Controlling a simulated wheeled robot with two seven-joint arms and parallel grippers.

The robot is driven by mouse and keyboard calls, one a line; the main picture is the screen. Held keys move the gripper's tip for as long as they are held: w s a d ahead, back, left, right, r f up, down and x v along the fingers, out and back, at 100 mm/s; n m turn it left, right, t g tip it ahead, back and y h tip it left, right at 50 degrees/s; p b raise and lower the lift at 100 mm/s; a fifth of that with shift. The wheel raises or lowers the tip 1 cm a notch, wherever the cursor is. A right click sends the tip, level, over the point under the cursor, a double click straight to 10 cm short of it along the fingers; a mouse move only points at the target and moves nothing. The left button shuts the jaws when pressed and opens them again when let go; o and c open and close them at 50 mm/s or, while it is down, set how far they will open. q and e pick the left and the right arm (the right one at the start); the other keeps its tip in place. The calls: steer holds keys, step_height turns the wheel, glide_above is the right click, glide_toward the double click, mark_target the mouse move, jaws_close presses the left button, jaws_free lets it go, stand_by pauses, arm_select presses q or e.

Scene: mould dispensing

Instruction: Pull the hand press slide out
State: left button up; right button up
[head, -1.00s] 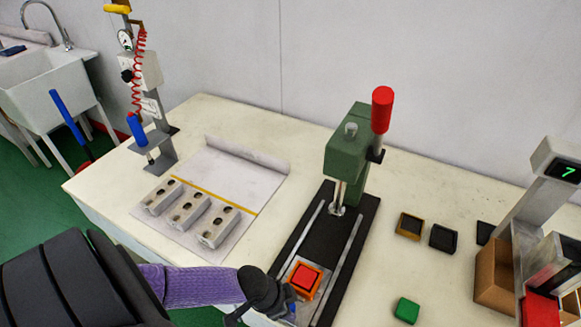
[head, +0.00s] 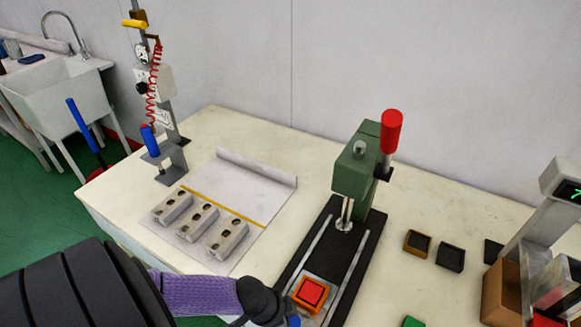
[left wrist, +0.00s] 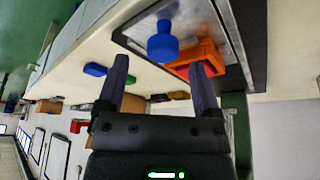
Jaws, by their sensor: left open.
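The green hand press (head: 356,166) with a red-topped lever (head: 392,130) stands on a black base with two pale rails. At its front end, the slide's plate (head: 329,284) carries an orange mould (head: 297,299) with a red square (head: 311,292) in it. A blue knob (head: 293,321) shows in front of the slide at the bottom edge, and in the left wrist view (left wrist: 162,44). My left gripper (left wrist: 160,72) is open, with the blue knob just ahead, between the lines of its fingers. Contact cannot be told. My right gripper is not in view.
Several grey mould blocks (head: 199,222) lie on a sheet left of the press. Small dark trays (head: 450,257) and a cardboard box (head: 502,289) are at right. A stand with a red coiled hose (head: 154,80) is at back left.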

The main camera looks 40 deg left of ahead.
arm_select(q)
steer(key=p+v, duration=0.2)
steer(key=v, duration=0.5)
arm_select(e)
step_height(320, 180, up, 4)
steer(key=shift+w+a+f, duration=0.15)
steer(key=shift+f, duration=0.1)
arm_select(q)
steer(key=shift+r, duration=0.1)
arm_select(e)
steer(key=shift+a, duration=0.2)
